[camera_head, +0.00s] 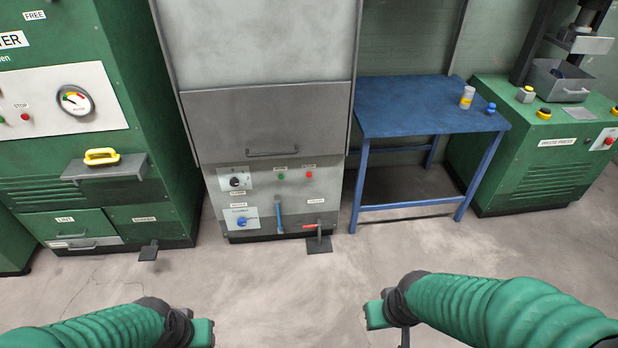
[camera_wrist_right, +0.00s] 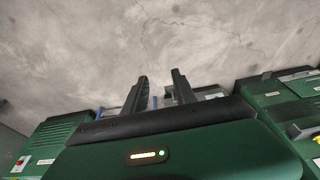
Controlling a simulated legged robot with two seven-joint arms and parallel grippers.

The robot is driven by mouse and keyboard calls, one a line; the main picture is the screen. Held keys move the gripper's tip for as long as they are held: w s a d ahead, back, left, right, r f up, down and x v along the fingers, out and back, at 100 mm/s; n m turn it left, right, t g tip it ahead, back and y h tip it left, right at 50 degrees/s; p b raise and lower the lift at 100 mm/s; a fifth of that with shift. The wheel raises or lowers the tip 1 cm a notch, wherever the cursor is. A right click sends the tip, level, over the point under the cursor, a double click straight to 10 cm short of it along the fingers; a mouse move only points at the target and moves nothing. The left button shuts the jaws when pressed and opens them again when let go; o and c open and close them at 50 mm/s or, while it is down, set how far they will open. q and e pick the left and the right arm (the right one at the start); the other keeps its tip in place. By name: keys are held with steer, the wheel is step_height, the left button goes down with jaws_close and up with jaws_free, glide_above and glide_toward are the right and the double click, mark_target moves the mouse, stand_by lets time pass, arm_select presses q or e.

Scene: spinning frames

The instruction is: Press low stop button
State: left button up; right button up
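A red button (camera_head: 309,174) sits on the lower panel of the grey middle machine (camera_head: 266,120), right of a green button (camera_head: 281,177); their labels are too small to read. Another red button (camera_head: 25,117), labelled STOP, is on the white panel of the left green machine. A third red button (camera_head: 608,141) is on the right green press. My left gripper (camera_head: 203,333) is low in the head view, its fingers not clear. My right gripper (camera_head: 374,315) is also low, away from all buttons; in the right wrist view its two fingers (camera_wrist_right: 160,78) are apart and empty.
A blue table (camera_head: 420,105) with a small white-and-yellow bottle (camera_head: 467,97) and a blue item (camera_head: 491,108) stands right of the middle machine. Black foot pedals (camera_head: 318,243) jut out at floor level. The concrete floor (camera_head: 280,300) before me is clear.

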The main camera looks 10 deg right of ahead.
jaws_close()
stand_by(1.5)
